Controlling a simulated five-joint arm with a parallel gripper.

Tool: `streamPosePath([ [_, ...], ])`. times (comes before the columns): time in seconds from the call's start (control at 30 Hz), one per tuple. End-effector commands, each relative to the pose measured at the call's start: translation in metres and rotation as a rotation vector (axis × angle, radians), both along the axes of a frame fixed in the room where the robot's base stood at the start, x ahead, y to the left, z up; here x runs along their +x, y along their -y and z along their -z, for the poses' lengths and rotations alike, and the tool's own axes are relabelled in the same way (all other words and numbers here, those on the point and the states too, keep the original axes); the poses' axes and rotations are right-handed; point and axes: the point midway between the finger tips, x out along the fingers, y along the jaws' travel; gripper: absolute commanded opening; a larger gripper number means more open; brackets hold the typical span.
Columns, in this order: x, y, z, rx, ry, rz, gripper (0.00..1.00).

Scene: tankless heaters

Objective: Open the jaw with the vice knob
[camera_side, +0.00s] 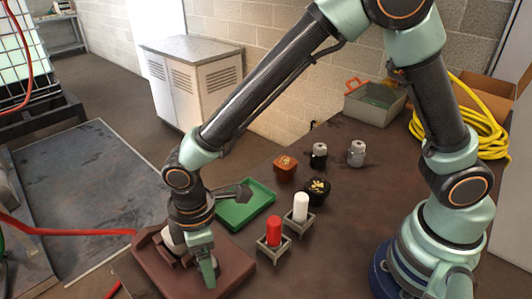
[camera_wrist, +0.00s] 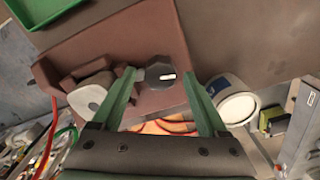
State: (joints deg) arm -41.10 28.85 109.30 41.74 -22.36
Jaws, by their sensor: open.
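The brown vice (camera_side: 235,268) lies at the front edge of the table in the side view, and its base (camera_wrist: 120,40) fills the upper middle of the wrist view. The dark grey vice knob (camera_wrist: 160,70), with a white mark, sits on the base in the wrist view. My gripper (camera_wrist: 157,78) is open, one green finger on each side of the knob; I cannot tell if they touch it. A pale rounded part (camera_wrist: 88,98) sits beside the brown jaw (camera_wrist: 90,70). In the side view my gripper (camera_side: 207,282) points down over the vice and hides the knob.
A green tray (camera_side: 246,212) with a dark tool lies behind the vice. Red (camera_side: 273,232) and white (camera_side: 301,207) cylinders stand in small holders to its right. Black (camera_side: 319,155) and grey (camera_side: 356,153) items and a grey bin (camera_side: 376,104) stand farther back.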

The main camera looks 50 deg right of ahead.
Motion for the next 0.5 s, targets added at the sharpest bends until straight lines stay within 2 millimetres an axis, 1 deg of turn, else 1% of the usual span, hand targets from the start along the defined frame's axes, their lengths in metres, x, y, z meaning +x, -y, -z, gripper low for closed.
streamPosePath([
  [0.5,0.0,0.001,0.0005,-0.002,-0.002,0.553,0.78],
])
